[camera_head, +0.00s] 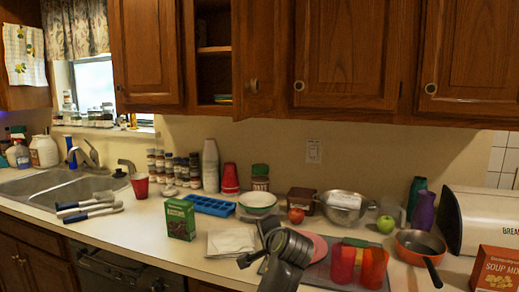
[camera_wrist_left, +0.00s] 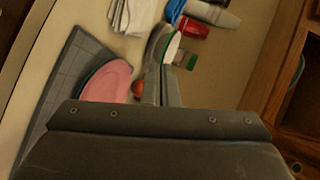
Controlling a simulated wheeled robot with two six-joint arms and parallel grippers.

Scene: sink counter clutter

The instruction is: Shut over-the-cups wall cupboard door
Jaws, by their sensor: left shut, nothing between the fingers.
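The wooden wall cupboard door (camera_head: 258,58) above the cups stands ajar, swung out on its right side. Its round knob (camera_head: 253,87) faces out. The cupboard opening (camera_head: 213,62) left of it shows a shelf and a few items. Stacked cups (camera_head: 210,165) stand on the counter below. My left gripper (camera_head: 268,240) is low over the counter front, well below the door and apart from it. In the left wrist view its fingers (camera_wrist_left: 164,85) are together and empty, and the dark cupboard opening (camera_wrist_left: 302,100) is at the right edge. My right gripper is not visible.
Below are a green box (camera_head: 180,219), blue tray (camera_head: 209,206), metal bowl (camera_head: 342,205), red containers (camera_head: 358,265), and a pan (camera_head: 420,246). A bread bin (camera_head: 482,222) stands at right. The space between counter items and cupboards is open.

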